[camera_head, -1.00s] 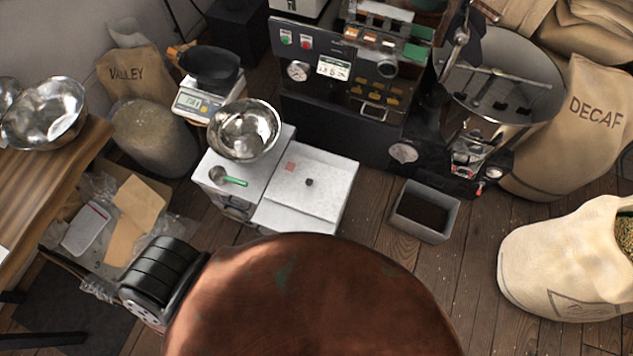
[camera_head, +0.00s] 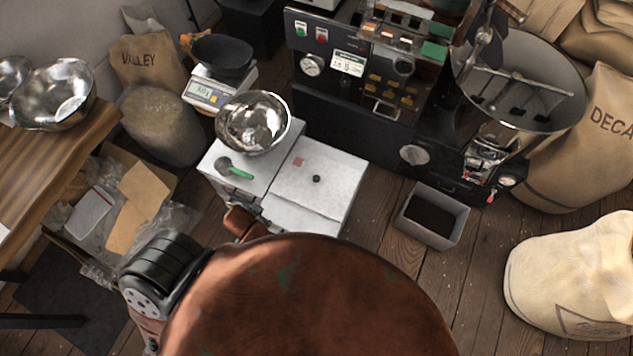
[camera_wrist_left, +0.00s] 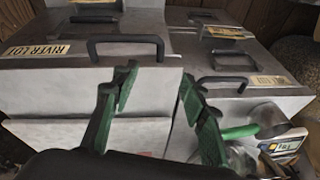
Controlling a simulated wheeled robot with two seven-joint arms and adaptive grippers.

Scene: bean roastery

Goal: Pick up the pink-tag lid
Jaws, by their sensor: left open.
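The pink-tag lid (camera_head: 330,185) is a flat pale plate with a small pink square and a dark knob. It lies on top of the right-hand pale bin (camera_head: 293,217). In the left wrist view the lid (camera_wrist_left: 40,135) shows low in the picture, partly hidden behind a finger; a bit of its pink tag shows between the fingers. My left gripper (camera_wrist_left: 158,92) is open and empty, its green-padded fingers apart in front of the bin tops. In the head view the left gripper itself is mostly hidden. My right gripper is in no view.
A steel bowl (camera_head: 253,122) and a green-handled scoop (camera_head: 235,168) sit on the adjoining bin. Black handles (camera_wrist_left: 125,42) stick out from the bin fronts. A scale (camera_head: 218,88) stands behind. A grey box (camera_head: 432,215) is on the floor to the right, beside the roaster.

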